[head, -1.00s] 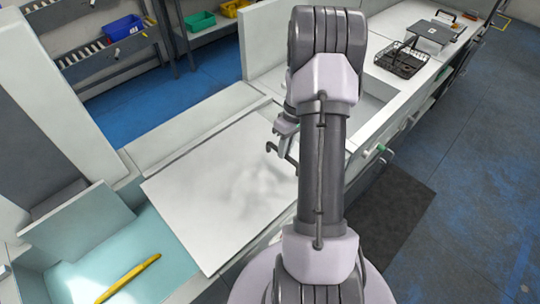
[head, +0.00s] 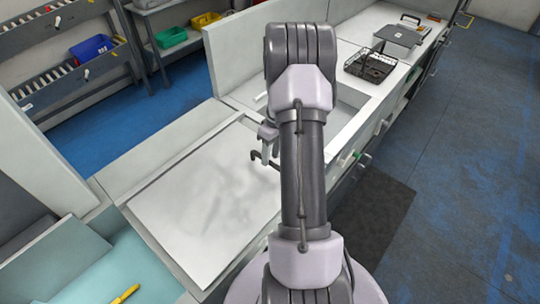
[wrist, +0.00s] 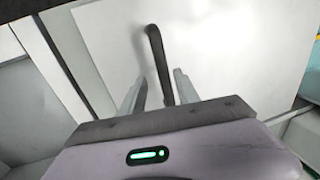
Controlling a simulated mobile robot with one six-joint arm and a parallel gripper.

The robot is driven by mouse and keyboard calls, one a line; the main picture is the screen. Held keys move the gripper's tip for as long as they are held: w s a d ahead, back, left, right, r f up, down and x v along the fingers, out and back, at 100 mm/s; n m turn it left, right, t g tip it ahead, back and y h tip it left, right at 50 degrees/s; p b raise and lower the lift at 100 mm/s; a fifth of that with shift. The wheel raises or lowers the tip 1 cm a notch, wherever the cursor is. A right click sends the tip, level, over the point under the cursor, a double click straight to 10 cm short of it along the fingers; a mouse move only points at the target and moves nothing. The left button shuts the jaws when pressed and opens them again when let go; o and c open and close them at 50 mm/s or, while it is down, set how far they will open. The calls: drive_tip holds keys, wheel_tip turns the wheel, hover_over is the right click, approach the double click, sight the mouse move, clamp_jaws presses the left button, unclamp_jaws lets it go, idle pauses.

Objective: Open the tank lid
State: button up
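The tank lid appears as a broad flat white panel (head: 190,215) lying closed on the counter, left of my arm. It also fills much of the wrist view (wrist: 235,60). A dark bent handle (head: 262,158) stands on it near its right side. In the wrist view the handle (wrist: 155,55) runs down between my two fingers. My gripper (wrist: 158,88) is open, with one finger on each side of the handle's lower end and gaps visible. Whether the fingers reach deep enough around the handle is hard to tell. In the head view my arm hides part of the panel's right side.
A sink basin (head: 345,108) lies beyond the panel, with a black wire basket (head: 370,65) and a grey device (head: 400,35) farther along the counter. A yellow object (head: 126,293) lies in the light-blue area at lower left. Blue floor is open at right.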

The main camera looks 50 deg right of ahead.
drive_tip(key=shift+a, duration=0.15)
drive_tip(key=d+r+p, duration=0.3)
drive_tip(key=r+p, duration=0.1)
drive_tip(key=r, duration=1.3)
drive_tip(key=shift+d, duration=0.2)
drive_tip(key=w+a+r+m+t+h+b, duration=0.1)
drive_tip(key=a+r+b, duration=0.25)
drive_tip(key=a, duration=0.85)
drive_tip(key=w+a+r+m+t+h+b, duration=0.1)
drive_tip(key=a+r+b, duration=0.25)
drive_tip(key=a, duration=0.95)
drive_tip(key=s+a+f+m+t+y+b, duration=0.1)
drive_tip(key=s+a+f+b, duration=0.2)
drive_tip(key=s+a, duration=0.3)
drive_tip(key=s+a+f+m+t+b, duration=0.1)
drive_tip(key=s+a+f+t+b, duration=0.1)
drive_tip(key=s+a, duration=0.4)
drive_tip(key=a+b, duration=0.1)
drive_tip(key=a, duration=0.3)
drive_tip(key=shift+s+a+f+t+y, duration=0.2)
drive_tip(key=shift+f+t+y, duration=0.1)
drive_tip(key=shift+f+y, duration=0.1)
